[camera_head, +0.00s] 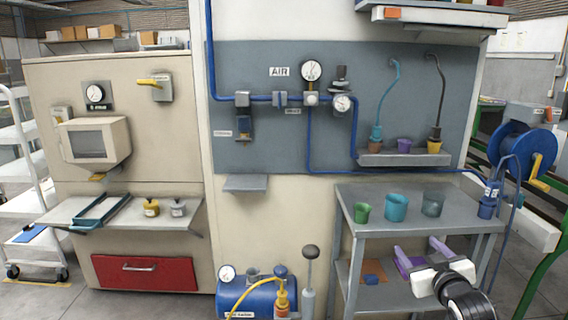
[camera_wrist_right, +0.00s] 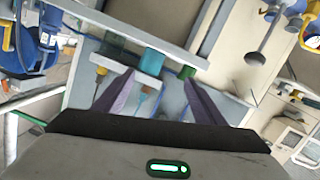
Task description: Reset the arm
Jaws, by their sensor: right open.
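My right gripper (camera_head: 417,247) is at the lower right of the head view, in front of the grey metal table (camera_head: 350,201). Its two purple fingers are spread apart with nothing between them. In the right wrist view the same open gripper (camera_wrist_right: 158,85) shows its fingers pointing away, with the table and its cups beyond them. The right arm's black wrist reaches down out of the picture. My left gripper and arm are not in the head view.
A green cup (camera_head: 362,213), a teal cup (camera_head: 396,207) and a grey cup (camera_head: 432,204) stand on the table. A blue hose reel (camera_head: 520,150) is at the right. A blue tank (camera_head: 245,298) stands left of the table. Bare floor shows at the lower right.

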